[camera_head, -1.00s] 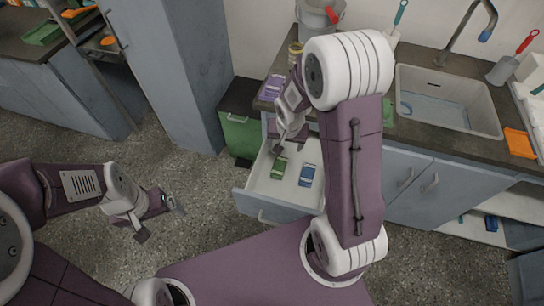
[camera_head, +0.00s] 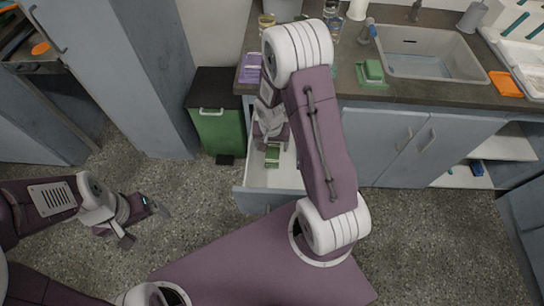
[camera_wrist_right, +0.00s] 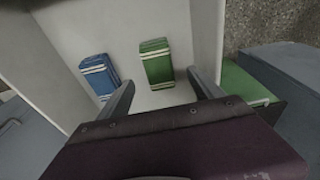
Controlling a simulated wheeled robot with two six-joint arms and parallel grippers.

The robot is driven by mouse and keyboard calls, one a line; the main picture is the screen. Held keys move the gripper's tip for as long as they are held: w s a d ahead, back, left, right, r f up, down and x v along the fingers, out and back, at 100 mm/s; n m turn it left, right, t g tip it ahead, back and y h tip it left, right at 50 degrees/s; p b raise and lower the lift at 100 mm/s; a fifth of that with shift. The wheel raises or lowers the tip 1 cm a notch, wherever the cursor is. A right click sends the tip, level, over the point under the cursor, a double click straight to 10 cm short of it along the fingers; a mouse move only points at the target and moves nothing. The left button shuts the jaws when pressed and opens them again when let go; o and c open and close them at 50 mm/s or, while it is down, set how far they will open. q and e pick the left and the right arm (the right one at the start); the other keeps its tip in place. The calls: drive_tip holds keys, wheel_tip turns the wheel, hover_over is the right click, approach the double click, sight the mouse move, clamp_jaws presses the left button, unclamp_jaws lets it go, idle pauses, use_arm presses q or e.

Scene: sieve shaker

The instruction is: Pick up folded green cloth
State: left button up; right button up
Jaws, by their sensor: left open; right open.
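The folded green cloth (camera_wrist_right: 156,63) with pale stripes lies in the open white drawer (camera_head: 285,170). Part of it also shows in the head view (camera_head: 272,155), just below my right gripper. My right gripper (camera_wrist_right: 160,86) is open and empty above the drawer. In its wrist view the green cloth lies ahead, between the lines of the two fingers, and no contact shows. A folded blue cloth (camera_wrist_right: 100,76) with white stripes lies beside it; in the head view my right arm hides it. My left gripper (camera_head: 143,222) is open and empty above the floor at the left.
The drawer walls surround the cloths closely. A green bin (camera_head: 220,130) stands left of the drawer.

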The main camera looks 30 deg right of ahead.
sight(272, 153)
wheel_tip(272, 153, down, 2)
drive_tip(key=shift+w+d+f, duration=0.1)
drive_tip(key=shift+w, duration=0.05)
drive_tip(key=f+b, duration=0.2)
drive_tip(key=f, duration=0.1)
drive_tip(key=f+b, duration=0.1)
drive_tip(key=shift+w+d+f, duration=0.25)
drive_tip(key=shift+f, duration=0.05)
drive_tip(key=shift+w+f, duration=0.1)
drive_tip(key=shift+f, duration=0.2)
use_arm(q)
wheel_tip(272, 153, down, 3)
drive_tip(key=shift+f, duration=0.2)
use_arm(e)
drive_tip(key=shift+r, duration=0.15)
drive_tip(key=c, duration=1.4)
